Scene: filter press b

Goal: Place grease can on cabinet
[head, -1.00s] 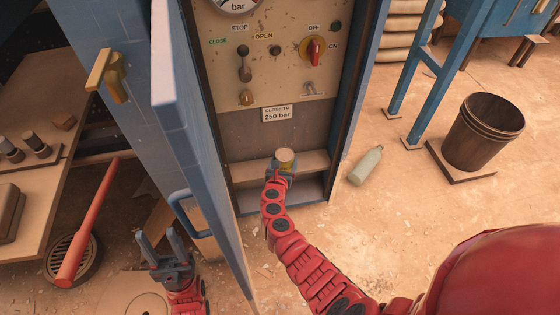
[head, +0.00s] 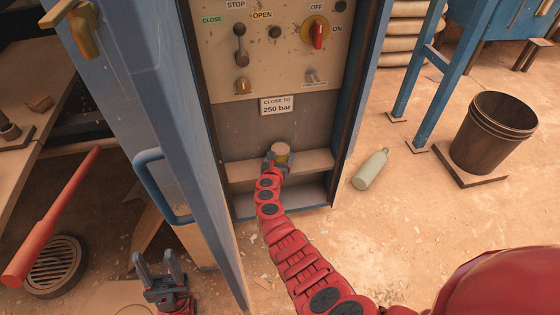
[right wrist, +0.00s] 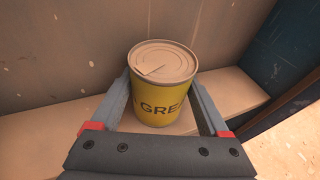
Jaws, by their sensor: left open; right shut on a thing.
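The grease can (right wrist: 163,85) is yellow with a pale metal lid and part of the word "GREASE" on its side. My right gripper (right wrist: 160,118) is shut on it, one finger on each side. In the head view the can (head: 281,150) is upright at the ledge (head: 315,160) inside the open blue cabinet (head: 275,120). The right wrist view shows the can over or on the pale ledge; I cannot tell if its base touches. My left gripper (head: 160,268) is open and empty, low at the left, outside the cabinet door.
The blue cabinet door (head: 160,110) stands open between my two grippers, with a blue handle (head: 155,190). A control panel (head: 275,55) is above the ledge. A pale bottle (head: 370,169) lies on the floor at right, near a brown bucket (head: 492,132).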

